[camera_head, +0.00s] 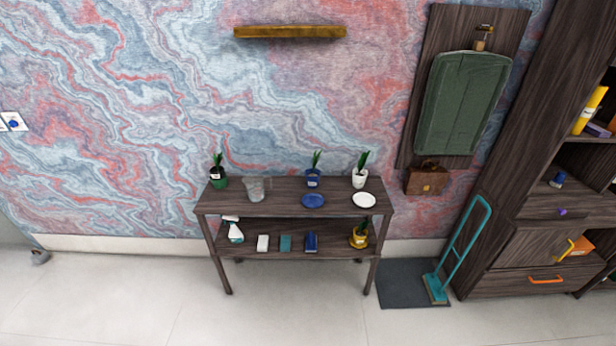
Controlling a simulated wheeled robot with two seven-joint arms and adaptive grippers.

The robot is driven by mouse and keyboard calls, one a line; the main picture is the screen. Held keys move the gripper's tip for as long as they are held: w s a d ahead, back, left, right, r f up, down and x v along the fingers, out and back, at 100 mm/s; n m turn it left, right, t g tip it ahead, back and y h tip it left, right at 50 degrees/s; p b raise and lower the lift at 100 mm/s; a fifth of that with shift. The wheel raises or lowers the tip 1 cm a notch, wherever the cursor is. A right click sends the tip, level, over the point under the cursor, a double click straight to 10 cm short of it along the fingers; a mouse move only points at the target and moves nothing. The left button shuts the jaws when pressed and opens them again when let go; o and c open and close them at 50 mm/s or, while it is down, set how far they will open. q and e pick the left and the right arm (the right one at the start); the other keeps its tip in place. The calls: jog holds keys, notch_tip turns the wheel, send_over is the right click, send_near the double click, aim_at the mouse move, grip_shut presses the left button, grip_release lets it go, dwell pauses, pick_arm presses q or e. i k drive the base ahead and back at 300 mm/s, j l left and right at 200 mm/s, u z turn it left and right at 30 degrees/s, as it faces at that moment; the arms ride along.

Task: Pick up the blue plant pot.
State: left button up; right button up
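The blue plant pot (313,180) holds a small green plant and stands upright on the top of a dark wooden console table (240,201). It is near the back edge, right of the middle. A blue plate (313,201) lies just in front of it. A white plant pot (359,180) is to its right and a green plant pot (218,181) is at the far left of the same top. Neither of my grippers shows in the head view.
A clear glass vessel (255,189) and a white plate (363,200) share the top. The lower shelf holds a spray bottle (235,233), small boxes and a yellow pot (358,240). A teal broom (458,250) leans at the right by a dark cabinet (500,210). The front floor is clear.

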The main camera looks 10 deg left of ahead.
aim_at(312, 175)
jog(key=i+l+u, duration=0.45)
jog(key=i+l, duration=0.15)
jog(key=i, duration=0.25)
jog(key=i+l+u, duration=0.4)
jog(key=i+l, duration=0.4)
jog(key=l, duration=0.1)
